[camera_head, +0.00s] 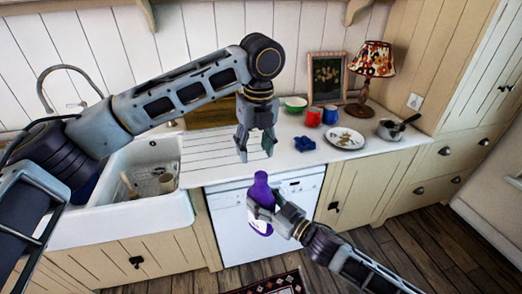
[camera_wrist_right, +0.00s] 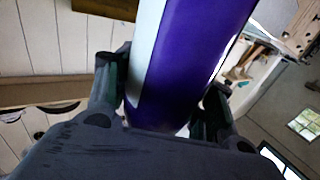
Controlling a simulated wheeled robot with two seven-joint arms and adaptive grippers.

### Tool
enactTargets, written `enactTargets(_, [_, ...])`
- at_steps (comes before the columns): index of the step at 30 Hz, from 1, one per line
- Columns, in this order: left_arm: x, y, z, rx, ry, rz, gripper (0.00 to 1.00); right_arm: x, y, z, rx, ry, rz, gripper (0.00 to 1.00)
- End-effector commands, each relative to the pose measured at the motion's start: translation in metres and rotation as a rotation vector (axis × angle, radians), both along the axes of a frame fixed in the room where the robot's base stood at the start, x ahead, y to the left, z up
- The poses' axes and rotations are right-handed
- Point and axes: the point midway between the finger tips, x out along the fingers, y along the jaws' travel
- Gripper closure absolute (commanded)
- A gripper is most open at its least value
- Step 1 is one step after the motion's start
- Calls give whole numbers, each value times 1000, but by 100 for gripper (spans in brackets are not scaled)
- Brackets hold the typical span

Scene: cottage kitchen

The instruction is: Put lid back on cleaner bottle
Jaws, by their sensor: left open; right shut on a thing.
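The cleaner bottle (camera_head: 260,192) is purple with a white label and stands roughly upright in front of the white dishwasher. My right gripper (camera_head: 273,212) is shut on it. In the right wrist view, the purple and white bottle body (camera_wrist_right: 190,60) fills the space between the fingers (camera_wrist_right: 163,98). My left gripper (camera_head: 256,150) hangs open, pointing down, above the bottle with a gap between them. I see nothing between its fingers. I cannot make out a separate lid, nor tell whether the bottle's top is capped.
The worktop (camera_head: 225,165) holds a blue item (camera_head: 304,143), a patterned plate (camera_head: 345,138), red (camera_head: 314,117) and blue (camera_head: 330,115) mugs, a green bowl (camera_head: 296,104), a pan (camera_head: 390,130) and a lamp (camera_head: 372,62). The sink (camera_head: 125,222) is left.

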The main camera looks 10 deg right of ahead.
Motion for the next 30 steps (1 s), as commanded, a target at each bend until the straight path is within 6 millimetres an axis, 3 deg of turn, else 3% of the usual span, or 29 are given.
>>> enactTargets(30, [-5, -5, -5, -51, -13, 809, 49, 0, 0, 1, 1, -2, 1, 100])
